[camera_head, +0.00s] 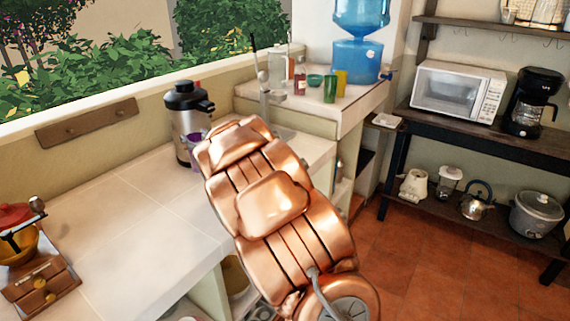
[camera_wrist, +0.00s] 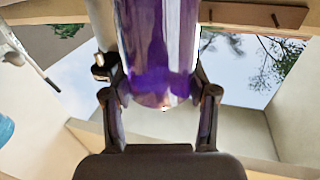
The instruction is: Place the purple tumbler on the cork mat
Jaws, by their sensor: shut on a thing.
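My gripper (camera_wrist: 160,97) is shut on the purple tumbler (camera_wrist: 158,50), with one finger on each side of it in the wrist view. The tumbler fills the upper middle of that view. In the head view only a small purple part of the tumbler (camera_head: 191,149) shows, beside the steel dispenser, and my copper-coloured arm hides the rest. My gripper is hidden behind the arm there. I cannot make out a cork mat in either view.
A steel dispenser (camera_head: 187,122) with a black top stands close by the tumbler. A wooden grinder (camera_head: 37,271) is at the left. The pale counter (camera_head: 120,222) between them is clear. Several bottles and cups, including a green cup (camera_head: 330,89), stand on the raised ledge behind.

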